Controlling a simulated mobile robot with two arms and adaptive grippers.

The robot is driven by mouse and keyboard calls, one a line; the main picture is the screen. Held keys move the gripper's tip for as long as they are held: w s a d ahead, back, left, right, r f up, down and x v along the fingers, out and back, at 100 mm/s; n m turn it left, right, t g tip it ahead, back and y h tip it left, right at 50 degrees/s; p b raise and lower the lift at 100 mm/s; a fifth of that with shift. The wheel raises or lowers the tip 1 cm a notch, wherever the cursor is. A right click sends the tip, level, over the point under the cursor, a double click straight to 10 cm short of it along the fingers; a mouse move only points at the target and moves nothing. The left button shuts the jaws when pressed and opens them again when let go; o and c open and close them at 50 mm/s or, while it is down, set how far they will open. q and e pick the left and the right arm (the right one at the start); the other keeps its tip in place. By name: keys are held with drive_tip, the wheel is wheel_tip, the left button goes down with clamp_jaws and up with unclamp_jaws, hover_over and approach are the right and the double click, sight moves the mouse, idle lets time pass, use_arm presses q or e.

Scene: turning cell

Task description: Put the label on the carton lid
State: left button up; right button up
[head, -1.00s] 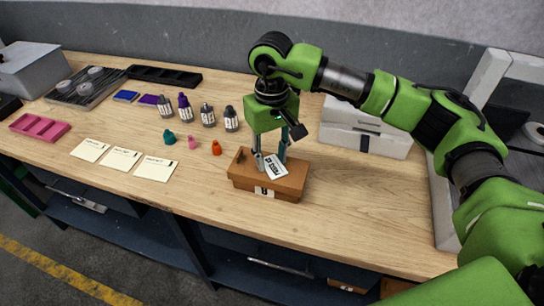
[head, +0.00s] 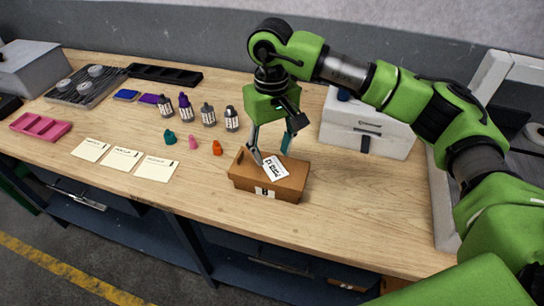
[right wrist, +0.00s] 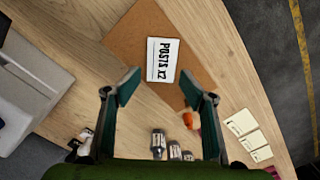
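The brown carton (head: 250,180) stands on the wooden bench with its lid closed; a small tag on its front reads B. The white label (head: 275,167) lies on the carton lid, and in the right wrist view the label (right wrist: 162,60) reads "POSTS X2". It looks flat on the brown lid (right wrist: 135,40), at an angle to the lid's edges. My right gripper (head: 272,154) is just above the carton with its fingers spread. In the right wrist view its fingertips (right wrist: 158,92) are wide apart with nothing between them. My left gripper is not in view.
Several small bottles (head: 208,115) and coloured caps (head: 217,148) stand left of the carton. Cream cards (head: 120,158) and a pink tray (head: 40,126) lie farther left. A white drawer box (head: 365,130) stands behind right. The bench right of the carton is clear.

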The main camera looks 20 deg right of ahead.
sight(272, 163)
wheel_tip(272, 163, up, 10)
drive_tip(key=b, duration=0.2)
drive_tip(key=shift+w+f, duration=0.1)
drive_tip(key=shift+w, duration=0.05)
